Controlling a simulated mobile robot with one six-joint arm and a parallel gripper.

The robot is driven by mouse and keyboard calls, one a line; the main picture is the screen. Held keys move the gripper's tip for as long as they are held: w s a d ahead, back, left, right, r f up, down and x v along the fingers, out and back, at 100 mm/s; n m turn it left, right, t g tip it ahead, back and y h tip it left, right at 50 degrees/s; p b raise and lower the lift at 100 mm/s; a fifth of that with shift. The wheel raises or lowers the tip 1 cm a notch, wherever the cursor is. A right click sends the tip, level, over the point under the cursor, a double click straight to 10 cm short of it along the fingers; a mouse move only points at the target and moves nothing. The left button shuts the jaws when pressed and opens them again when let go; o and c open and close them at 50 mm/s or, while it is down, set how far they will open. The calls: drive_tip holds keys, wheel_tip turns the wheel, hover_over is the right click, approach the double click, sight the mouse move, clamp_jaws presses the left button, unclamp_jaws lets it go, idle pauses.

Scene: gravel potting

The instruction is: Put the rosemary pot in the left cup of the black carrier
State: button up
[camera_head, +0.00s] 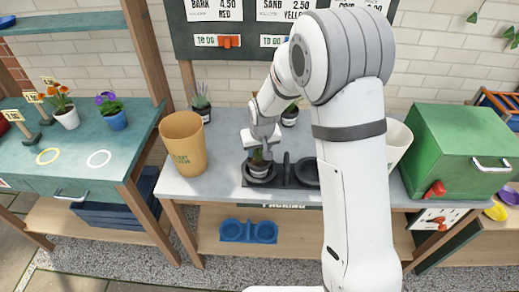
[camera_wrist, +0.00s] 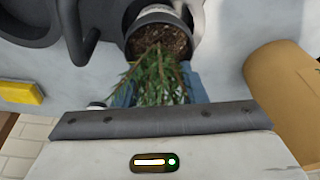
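The rosemary pot (camera_head: 259,169) is dark, with green needle leaves; in the wrist view its soil and rim (camera_wrist: 160,33) show behind the sprigs. The black carrier (camera_head: 284,184) lies on the grey bench, its handle between two cups. The rosemary pot is at the left cup; I cannot tell whether it rests fully on the cup's bottom. The right cup (camera_head: 307,172) is empty. The leaves hide part of the contact.
A tan bin (camera_head: 184,146) stands left of the carrier. Two other potted plants (camera_head: 201,103) (camera_head: 290,115) stand at the back. A green box (camera_head: 455,150) and a white container (camera_head: 398,142) are at the right. A blue double-cup carrier (camera_head: 249,231) lies on the lower shelf.

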sight(262, 166)
drive_tip(key=shift+r, duration=0.5)
drive_tip(key=b+v, duration=0.1)
drive_tip(key=v, duration=1)
drive_tip(key=s+d+r+m, duration=0.1)
drive_tip(key=s+d+r, duration=0.2)
drive_tip(key=s+d, duration=0.5)
drive_tip(key=s+d+r+m, duration=0.2)
drive_tip(key=s+d, duration=0.6)
drive_tip(key=s, duration=0.8)
drive_tip(key=shift+r+h, duration=0.4)
drive_tip(key=shift+r, duration=0.3)
